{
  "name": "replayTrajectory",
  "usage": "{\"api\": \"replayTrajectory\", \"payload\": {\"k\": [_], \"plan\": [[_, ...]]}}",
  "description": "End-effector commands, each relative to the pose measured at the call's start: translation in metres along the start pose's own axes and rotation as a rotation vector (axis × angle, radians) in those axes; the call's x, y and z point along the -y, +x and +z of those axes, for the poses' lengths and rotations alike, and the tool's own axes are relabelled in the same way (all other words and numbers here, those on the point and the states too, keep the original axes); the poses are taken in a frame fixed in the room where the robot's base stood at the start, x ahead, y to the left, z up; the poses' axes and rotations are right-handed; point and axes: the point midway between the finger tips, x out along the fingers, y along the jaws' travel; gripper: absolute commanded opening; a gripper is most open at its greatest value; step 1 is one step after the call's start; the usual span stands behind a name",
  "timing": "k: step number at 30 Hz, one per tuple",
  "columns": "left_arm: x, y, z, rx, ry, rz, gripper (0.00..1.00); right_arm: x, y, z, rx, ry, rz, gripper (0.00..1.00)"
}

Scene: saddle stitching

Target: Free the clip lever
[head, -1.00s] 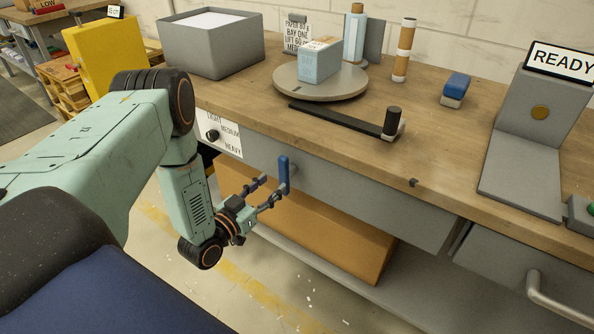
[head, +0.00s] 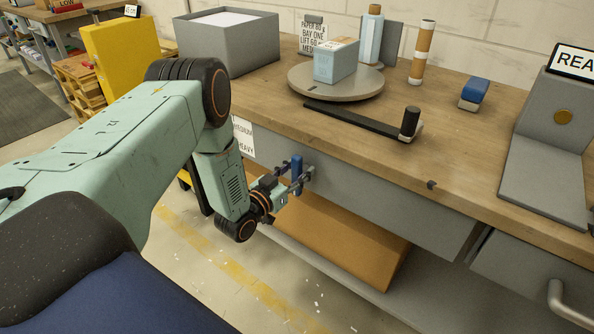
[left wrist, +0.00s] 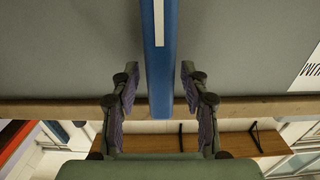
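The clip lever is a blue upright bar (head: 297,166) on the grey front below the bench top. In the left wrist view it is a blue bar with a white stripe (left wrist: 160,50), running down between my fingers. My left gripper (head: 300,178) is open around the lever, one finger on each side. In the left wrist view a narrow gap shows between each fingertip and the bar, so neither visibly touches it. The lever's mount is partly hidden by the fingers. My right gripper is not in view.
A wooden bench top (head: 270,120) overhangs the lever. It carries a round turntable (head: 335,85) with a box, a black bar with a dark knob (head: 411,122), and a grey stand (head: 540,120). A brown panel (head: 350,245) lies below. My arm partly covers a weight label (head: 243,138).

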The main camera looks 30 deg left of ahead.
Motion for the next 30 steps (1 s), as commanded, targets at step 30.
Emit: {"api": "replayTrajectory", "payload": {"k": [30], "plan": [[0.0028, -0.0005, 0.0006, 0.0, -0.098, -0.002, 0.0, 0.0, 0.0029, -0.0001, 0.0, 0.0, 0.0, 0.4]]}}
